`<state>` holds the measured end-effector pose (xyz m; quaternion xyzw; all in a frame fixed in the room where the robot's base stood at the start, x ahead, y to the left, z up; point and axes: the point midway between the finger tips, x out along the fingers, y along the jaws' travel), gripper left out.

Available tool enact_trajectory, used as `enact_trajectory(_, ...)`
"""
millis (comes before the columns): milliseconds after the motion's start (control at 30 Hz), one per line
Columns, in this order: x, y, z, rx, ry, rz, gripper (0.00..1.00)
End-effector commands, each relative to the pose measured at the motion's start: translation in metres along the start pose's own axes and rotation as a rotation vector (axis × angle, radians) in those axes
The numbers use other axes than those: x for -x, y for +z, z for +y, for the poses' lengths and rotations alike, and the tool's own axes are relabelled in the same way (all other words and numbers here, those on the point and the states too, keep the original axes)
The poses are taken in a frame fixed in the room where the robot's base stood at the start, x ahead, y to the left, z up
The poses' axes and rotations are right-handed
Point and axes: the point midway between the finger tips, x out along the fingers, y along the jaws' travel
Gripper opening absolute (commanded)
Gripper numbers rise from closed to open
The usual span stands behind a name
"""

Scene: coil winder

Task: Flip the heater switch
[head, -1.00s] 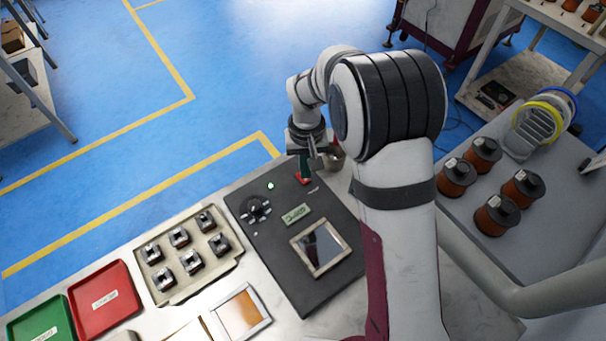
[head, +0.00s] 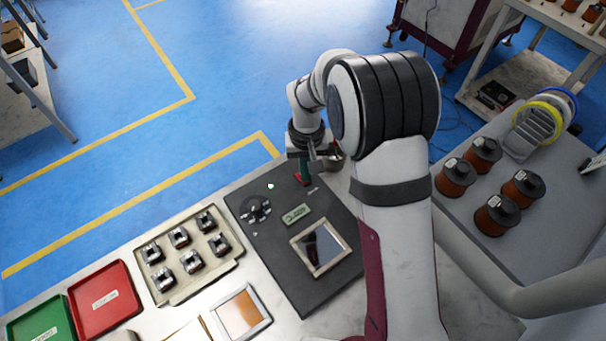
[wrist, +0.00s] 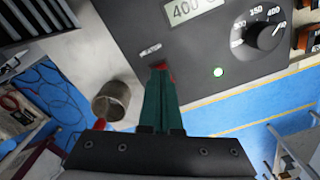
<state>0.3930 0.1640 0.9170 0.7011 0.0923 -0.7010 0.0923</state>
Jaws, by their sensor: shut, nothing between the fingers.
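The heater's dark control panel (head: 285,232) sits on the bench below my arm. Its red switch (wrist: 162,67) shows at the tips of my gripper in the wrist view, partly hidden by the green fingers. In the head view a little of the red switch (head: 304,183) shows below the fingers. My gripper (wrist: 160,75) is shut and empty, with its fingertips at the switch, seemingly touching it. In the head view my gripper (head: 304,176) points down at the panel's far edge. A green lamp (wrist: 218,72) is lit. The switch's position is unclear.
A dial (wrist: 258,35) and a display (wrist: 195,8) reading about 400 are on the panel. A metal cup (wrist: 111,101) stands close beside the fingers. A framed square window (head: 320,248) and a tray of small parts (head: 215,258) lie nearer the front.

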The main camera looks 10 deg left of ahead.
Motion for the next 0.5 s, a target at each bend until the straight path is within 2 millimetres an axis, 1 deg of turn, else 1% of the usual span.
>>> enact_trajectory(500,-0.0080,0.0003,0.0000,0.000,0.000,-0.001,0.00)
